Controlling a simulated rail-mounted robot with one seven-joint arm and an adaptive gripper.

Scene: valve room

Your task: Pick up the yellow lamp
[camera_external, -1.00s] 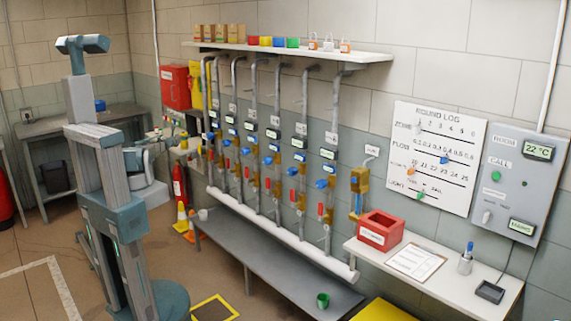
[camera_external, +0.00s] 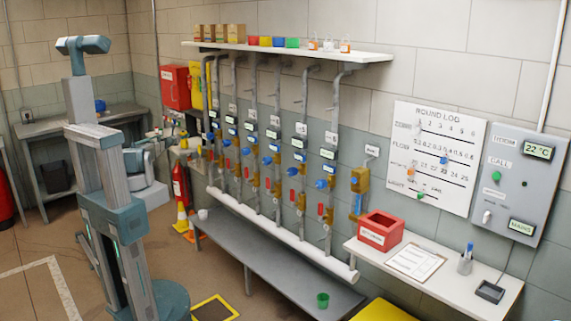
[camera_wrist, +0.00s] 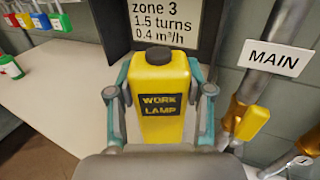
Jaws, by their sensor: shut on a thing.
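The yellow lamp (camera_wrist: 160,74) stands upright in the middle of the wrist view. It is a yellow block with a black cap on top and a dark label reading "WORK LAMP". My gripper (camera_wrist: 161,100) is shut on it, one finger on its left side and one on its right. The lamp's lower part is hidden behind my gripper's body. I cannot tell from the wrist view whether its base touches the shelf. In the external view the lamp and my gripper are too small and too covered to make out clearly.
A pale counter (camera_wrist: 60,85) holds several coloured bottles at its far left. A sign reading "zone 3" (camera_wrist: 166,22) stands right behind the lamp. A pipe with a yellow handle (camera_wrist: 252,122) and a "MAIN" label (camera_wrist: 272,58) are close on the right.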

